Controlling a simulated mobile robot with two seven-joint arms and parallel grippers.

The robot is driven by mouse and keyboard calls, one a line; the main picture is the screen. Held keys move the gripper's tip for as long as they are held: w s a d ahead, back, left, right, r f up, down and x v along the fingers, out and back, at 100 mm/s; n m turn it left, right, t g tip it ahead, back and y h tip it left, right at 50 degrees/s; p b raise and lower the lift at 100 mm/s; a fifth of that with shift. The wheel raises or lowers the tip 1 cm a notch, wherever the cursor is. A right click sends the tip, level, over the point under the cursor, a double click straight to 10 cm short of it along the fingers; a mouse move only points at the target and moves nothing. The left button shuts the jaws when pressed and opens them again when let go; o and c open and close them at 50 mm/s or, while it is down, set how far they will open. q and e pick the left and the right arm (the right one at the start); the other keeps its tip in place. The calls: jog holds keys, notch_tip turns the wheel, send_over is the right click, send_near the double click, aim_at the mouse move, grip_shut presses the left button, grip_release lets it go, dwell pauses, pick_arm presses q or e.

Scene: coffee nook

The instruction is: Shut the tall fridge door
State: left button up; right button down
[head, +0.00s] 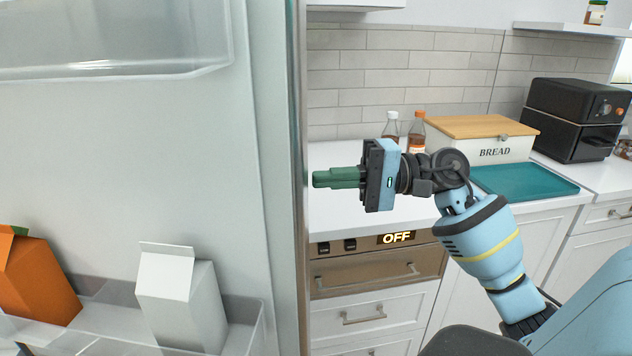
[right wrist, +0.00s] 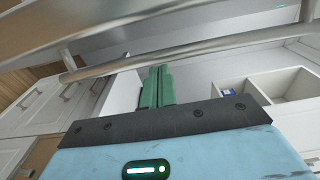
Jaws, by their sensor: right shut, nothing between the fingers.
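The tall fridge door (head: 150,120) stands open on the left of the head view, its pale inner side facing me. Its edge (head: 292,180) runs upright near the middle of the picture. My right gripper (head: 316,179) is shut and empty, its green fingers pointing left close to that edge. I cannot tell if they touch the door. In the right wrist view the shut fingers (right wrist: 157,70) end by a long metal bar (right wrist: 200,53), which looks like the door's handle. The door's outer face is hidden in the head view. My left gripper is not in view.
The door's lower shelf (head: 255,325) holds a white carton (head: 180,300) and an orange carton (head: 38,280). Behind my right arm is a white counter (head: 335,155) with bottles (head: 415,133), a bread box (head: 490,148), a teal tray (head: 525,182) and a black appliance (head: 570,118).

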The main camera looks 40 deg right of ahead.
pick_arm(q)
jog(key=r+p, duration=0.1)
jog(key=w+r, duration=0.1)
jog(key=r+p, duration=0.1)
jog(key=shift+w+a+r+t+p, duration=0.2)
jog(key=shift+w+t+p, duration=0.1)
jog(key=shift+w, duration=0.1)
pick_arm(e)
jog(key=a, duration=0.2)
jog(key=s+a, duration=0.1)
jog(key=a, duration=0.2)
jog(key=shift+s, duration=0.1)
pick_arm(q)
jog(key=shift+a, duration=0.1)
pick_arm(e)
jog(key=shift+a, duration=0.1)
